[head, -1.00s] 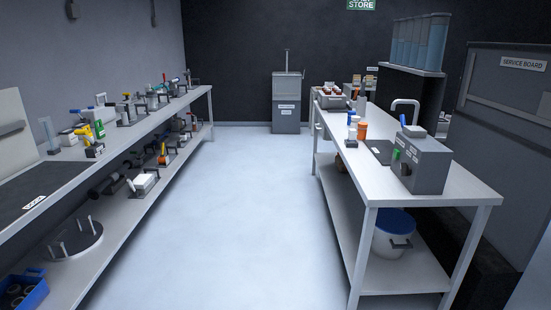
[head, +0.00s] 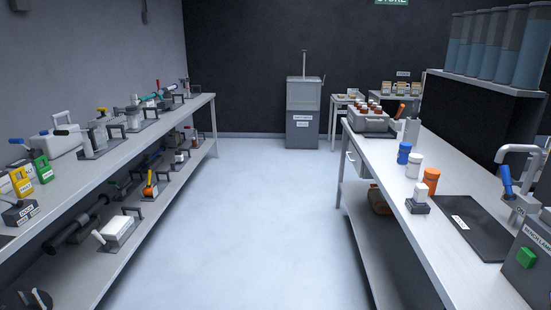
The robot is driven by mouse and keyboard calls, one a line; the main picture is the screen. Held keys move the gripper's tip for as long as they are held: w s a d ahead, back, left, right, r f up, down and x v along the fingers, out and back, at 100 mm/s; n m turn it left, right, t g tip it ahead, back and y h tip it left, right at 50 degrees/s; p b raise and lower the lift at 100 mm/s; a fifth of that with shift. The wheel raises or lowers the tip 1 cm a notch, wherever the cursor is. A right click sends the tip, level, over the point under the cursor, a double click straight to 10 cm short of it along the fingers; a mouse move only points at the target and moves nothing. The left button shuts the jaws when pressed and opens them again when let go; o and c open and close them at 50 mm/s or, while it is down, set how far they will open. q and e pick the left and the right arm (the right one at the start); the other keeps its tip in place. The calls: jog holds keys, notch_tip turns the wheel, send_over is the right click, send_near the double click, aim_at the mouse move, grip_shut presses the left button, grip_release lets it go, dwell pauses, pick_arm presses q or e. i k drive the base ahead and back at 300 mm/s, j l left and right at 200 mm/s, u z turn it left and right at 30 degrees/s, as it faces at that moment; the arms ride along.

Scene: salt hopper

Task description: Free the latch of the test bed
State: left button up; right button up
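I cannot tell for certain which thing is the test bed, and no latch can be made out. A grey cabinet (head: 303,112) with white labels and an upright rod on top stands at the far wall; its labels are too small to read. On the left bench stand several small fixtures with handles, among them a grey one with a yellow-topped part (head: 101,135) and a clear-bodied one (head: 135,115). A dark labelled block (head: 20,212) sits near the left edge beside yellow and green items. Neither of my grippers shows in the head view.
The aisle floor (head: 265,220) is clear between the left bench (head: 120,151) and the right bench (head: 400,195). More fixtures lie on the left lower shelf.

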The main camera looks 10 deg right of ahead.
aim_at(402, 107)
jog(key=i+z, duration=0.15)
jog(key=i, duration=0.95)
jog(key=i+j+z, duration=0.15)
jog(key=i, duration=1)
jog(key=i+z, duration=0.2)
jog(key=i, duration=0.35)
jog(key=i+j+z, duration=0.15)
jog(key=i, duration=0.35)
jog(key=i+j+z, duration=0.2)
jog(key=i, duration=0.3)
jog(key=i+l+z, duration=0.1)
jog(key=i+z, duration=0.7)
jog(key=z, duration=0.15)
